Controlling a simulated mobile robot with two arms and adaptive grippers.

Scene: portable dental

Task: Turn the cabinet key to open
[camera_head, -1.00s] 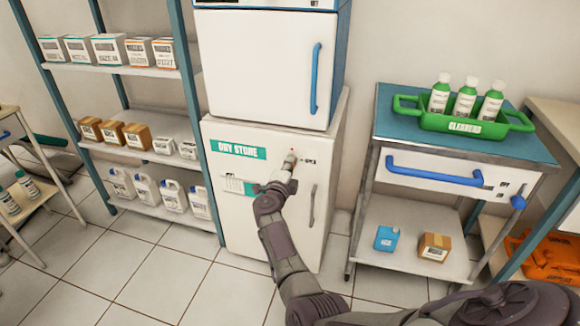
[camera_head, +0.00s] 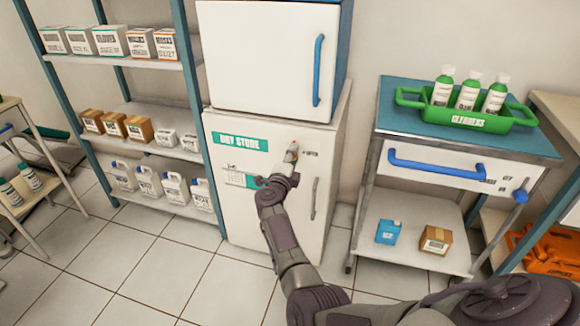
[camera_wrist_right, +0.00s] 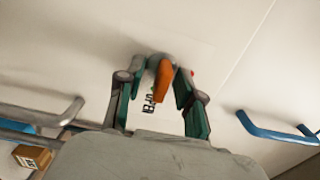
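The white cabinet (camera_head: 270,225) labelled DRY STORE stands in the middle of the head view. Its grey upright door handle (camera_head: 313,199) is at the right of the door. The orange key (camera_wrist_right: 164,80) sticks out of the door in the right wrist view, beside the printed word OPEN (camera_wrist_right: 150,100). My right gripper (camera_wrist_right: 161,78) has one finger on each side of the key. The fingers are apart, with a visible gap on the key's left. In the head view my right gripper (camera_head: 290,160) is at the upper door, partly hiding the key. My left gripper is out of view.
A white unit with a blue handle (camera_head: 318,70) sits on the cabinet. A shelf rack (camera_head: 150,150) with boxes and bottles stands close on the left. A cart (camera_head: 385,110) with a green bottle tray (camera_head: 465,121) stands at the right. Bare tiled floor lies in front.

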